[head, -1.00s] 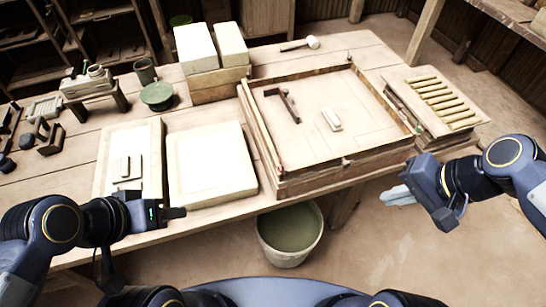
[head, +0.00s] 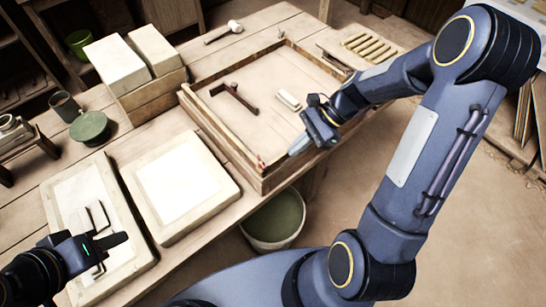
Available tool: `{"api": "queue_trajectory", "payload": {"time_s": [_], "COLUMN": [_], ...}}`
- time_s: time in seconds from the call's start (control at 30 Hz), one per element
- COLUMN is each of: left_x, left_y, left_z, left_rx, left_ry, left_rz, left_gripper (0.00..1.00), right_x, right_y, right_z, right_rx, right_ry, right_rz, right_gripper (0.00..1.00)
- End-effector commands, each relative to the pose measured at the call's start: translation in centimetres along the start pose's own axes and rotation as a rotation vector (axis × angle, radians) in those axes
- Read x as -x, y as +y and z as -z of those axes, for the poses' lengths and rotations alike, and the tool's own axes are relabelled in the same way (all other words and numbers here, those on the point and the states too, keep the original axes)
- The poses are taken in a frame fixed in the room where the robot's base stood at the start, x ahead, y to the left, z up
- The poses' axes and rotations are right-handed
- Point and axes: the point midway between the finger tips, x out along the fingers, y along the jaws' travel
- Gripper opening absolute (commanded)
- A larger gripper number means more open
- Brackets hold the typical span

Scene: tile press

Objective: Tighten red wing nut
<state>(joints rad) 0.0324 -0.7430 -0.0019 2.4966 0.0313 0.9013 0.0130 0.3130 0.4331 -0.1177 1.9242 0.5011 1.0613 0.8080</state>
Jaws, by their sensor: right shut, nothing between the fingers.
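The red wing nut (head: 262,164) is a tiny red spot at the near corner of the wooden tile press frame (head: 215,135). Its exact shape is too small to make out. My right gripper (head: 297,148) is shut and empty, its pale fingertips at the frame's front side, to the right of the red wing nut and apart from it. I cannot tell whether the fingertips touch the wood. My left gripper (head: 120,240) is over the plaster slab at the left, far from the nut; its finger gap does not show clearly.
Inside the frame lie a dark angled tool (head: 236,97) and a small pale block (head: 289,100). A white slab (head: 180,185) lies left of the frame. Pale blocks (head: 117,65) and a mallet (head: 232,27) are behind. A bucket (head: 273,222) stands below the table edge.

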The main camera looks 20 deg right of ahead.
Motion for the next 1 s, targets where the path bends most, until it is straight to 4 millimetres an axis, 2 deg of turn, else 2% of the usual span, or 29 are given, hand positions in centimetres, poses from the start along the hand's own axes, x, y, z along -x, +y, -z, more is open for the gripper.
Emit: {"api": "queue_trajectory", "payload": {"time_s": [0.03,0.17,0.23,0.4,1.0], "left_x": [0.1,0.2,0.7,1.0,1.0], "left_y": [0.1,0.1,0.3,0.5,0.5], "left_z": [0.1,0.1,0.4,0.5,0.5], "left_rx": [0.000,0.000,0.000,0.000,0.000], "left_ry": [0.000,0.000,0.000,0.000,0.000], "left_rz": [0.000,0.000,0.000,0.000,0.000], "left_gripper": [0.36,0.36,0.36,0.36,0.36], "right_x": [-1.2,-3.8,-4.4,-5.8,-6.5], "right_y": [0.2,0.2,0.1,0.1,-0.1], "right_z": [-0.1,-0.1,-1.3,-2.5,-3.1], "right_rx": [-0.001,0.000,0.003,0.001,0.000], "right_ry": [-0.002,-0.002,-0.001,0.000,0.000], "right_rz": [-0.007,-0.006,-0.004,-0.002,0.002], "right_gripper": [0.00,0.00,0.00,0.00,0.00]}}
